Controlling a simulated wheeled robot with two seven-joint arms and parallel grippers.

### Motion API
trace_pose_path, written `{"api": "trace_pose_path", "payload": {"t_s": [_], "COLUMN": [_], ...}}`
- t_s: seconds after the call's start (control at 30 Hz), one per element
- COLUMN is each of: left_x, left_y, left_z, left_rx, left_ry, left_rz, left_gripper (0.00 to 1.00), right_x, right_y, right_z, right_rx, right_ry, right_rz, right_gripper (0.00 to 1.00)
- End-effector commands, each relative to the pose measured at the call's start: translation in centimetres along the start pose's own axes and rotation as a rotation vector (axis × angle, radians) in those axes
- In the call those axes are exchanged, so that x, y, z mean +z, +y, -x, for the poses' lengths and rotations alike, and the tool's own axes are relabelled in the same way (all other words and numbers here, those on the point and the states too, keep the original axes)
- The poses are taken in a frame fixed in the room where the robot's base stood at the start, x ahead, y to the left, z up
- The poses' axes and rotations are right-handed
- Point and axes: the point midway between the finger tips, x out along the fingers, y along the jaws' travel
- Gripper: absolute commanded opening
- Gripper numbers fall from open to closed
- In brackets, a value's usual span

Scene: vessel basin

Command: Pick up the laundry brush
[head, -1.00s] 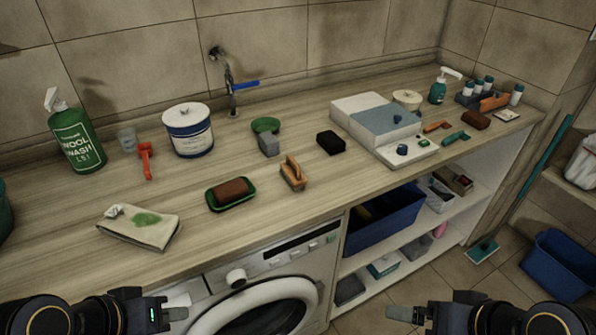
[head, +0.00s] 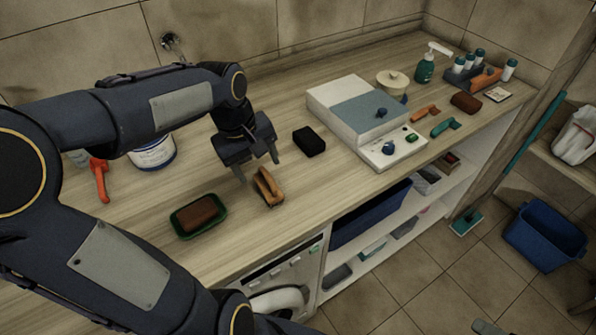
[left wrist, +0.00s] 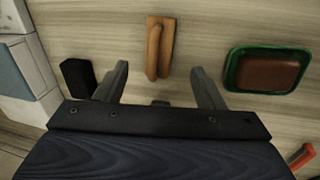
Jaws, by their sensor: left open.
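The laundry brush (head: 268,187), a wooden block with a curved handle, lies on the wooden counter near its front edge. It also shows in the left wrist view (left wrist: 160,47), top centre. My left gripper (head: 258,170) is open and empty, pointing down just behind the brush. In the left wrist view its fingers (left wrist: 160,70) are spread, with the brush ahead of the gap between them and apart from both. Of my right gripper, only what seems a fingertip (head: 487,327) shows at the bottom edge.
A green dish (head: 177,229) with a brown bar stands left of the brush; a black block (head: 309,141) lies to its right. A white and blue box (head: 340,105) stands farther right. My left arm hides much of the counter's left side.

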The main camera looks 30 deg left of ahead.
Motion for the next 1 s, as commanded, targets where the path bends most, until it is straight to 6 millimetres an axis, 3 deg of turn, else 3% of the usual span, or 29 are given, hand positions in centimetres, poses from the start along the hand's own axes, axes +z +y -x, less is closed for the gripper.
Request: {"api": "trace_pose_path", "payload": {"t_s": [0.37, 0.6, 0.9, 1.0], "left_x": [0.0, 0.2, 0.2, 0.2], "left_y": [-0.1, -0.1, 0.0, -0.1], "left_z": [-3.7, -7.2, -7.8, -7.8], "left_rx": [-0.007, -0.007, -0.003, -0.003], "left_ry": [-0.005, -0.005, -0.001, -0.001], "left_rz": [0.01, 0.009, 0.008, 0.008], "left_gripper": [0.63, 0.63, 0.63, 0.52], "right_x": [-0.1, -0.1, -0.1, -0.1], "right_y": [-0.1, -0.1, -0.1, -0.1], "right_z": [0.1, 0.3, 0.3, 0.3], "right_rx": [0.0, 0.0, 0.0, 0.0], "right_ry": [0.0, 0.0, 0.0, 0.0], "right_rz": [0.0, 0.0, 0.0, 0.0], "right_gripper": [0.96, 0.96, 0.96, 0.96]}}
